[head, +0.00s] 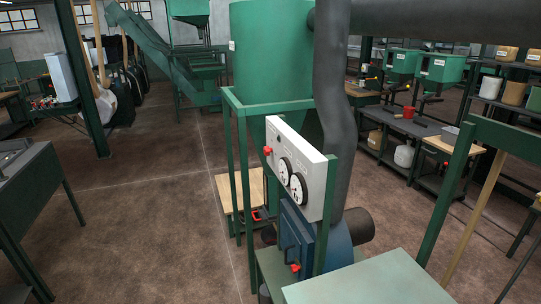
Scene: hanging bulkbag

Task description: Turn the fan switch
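A white panel (312,161) stands between green posts near the middle of the view. It has two round white dials (291,179) with black rims, and a red knob (267,150) on its left edge. Below it a blue box (298,238) carries another red knob (295,267) low on its front. No label shows which red knob is the fan switch. The setting of either knob is too small to tell. My gripper is not in view.
A green hopper (272,55) and a thick grey duct (334,110) rise behind the panel. A pale green tabletop (370,281) fills the bottom right. A grey bench (25,190) stands at the left. The brown floor (150,200) between is mostly clear.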

